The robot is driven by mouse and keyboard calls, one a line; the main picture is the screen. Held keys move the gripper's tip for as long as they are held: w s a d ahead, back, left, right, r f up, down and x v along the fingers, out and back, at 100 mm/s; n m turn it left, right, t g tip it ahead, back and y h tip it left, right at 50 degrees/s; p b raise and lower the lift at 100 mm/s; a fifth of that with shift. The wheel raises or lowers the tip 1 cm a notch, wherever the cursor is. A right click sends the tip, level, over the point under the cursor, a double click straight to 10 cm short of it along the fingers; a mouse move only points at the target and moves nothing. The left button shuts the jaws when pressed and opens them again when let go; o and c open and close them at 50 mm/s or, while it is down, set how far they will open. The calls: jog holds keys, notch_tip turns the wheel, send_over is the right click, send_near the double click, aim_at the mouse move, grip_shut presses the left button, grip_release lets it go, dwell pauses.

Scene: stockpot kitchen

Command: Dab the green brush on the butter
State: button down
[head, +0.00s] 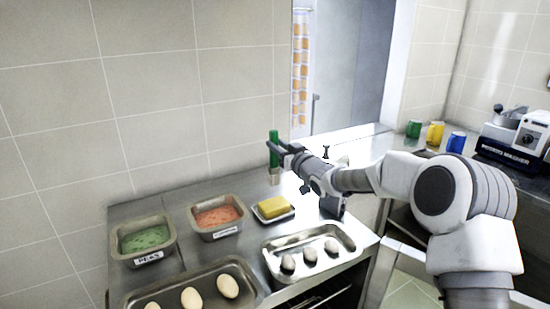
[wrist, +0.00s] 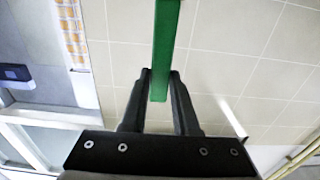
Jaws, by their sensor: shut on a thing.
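The green brush (head: 274,150) is upright in my gripper (head: 280,149), its pale bristle end (head: 275,176) pointing down. In the wrist view the green handle (wrist: 165,45) sits between my two black fingers (wrist: 160,88), which are shut on it. The yellow butter (head: 273,207) is a block on a small dish (head: 258,216) on the steel counter. The brush hangs above and behind the butter in the head view, apart from it. The bristle end is out of sight in the wrist view.
Trays labelled PEAS (head: 142,237) and with orange-pink food (head: 217,215) stand left of the butter.

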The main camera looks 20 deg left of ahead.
jog(key=shift+f+b, duration=1.5)
jog(key=shift+f, duration=1.8)
jog(key=shift+f+b, duration=0.85)
dwell(0.4)
notch_tip(320, 180, up, 8)
jog(key=f+p, duration=0.1)
jog(key=p, duration=0.2)
send_over(275, 168)
jog(key=d, duration=0.1)
jog(key=shift+s+r, duration=0.25)
jog(key=shift+s, duration=0.05)
dwell(0.5)
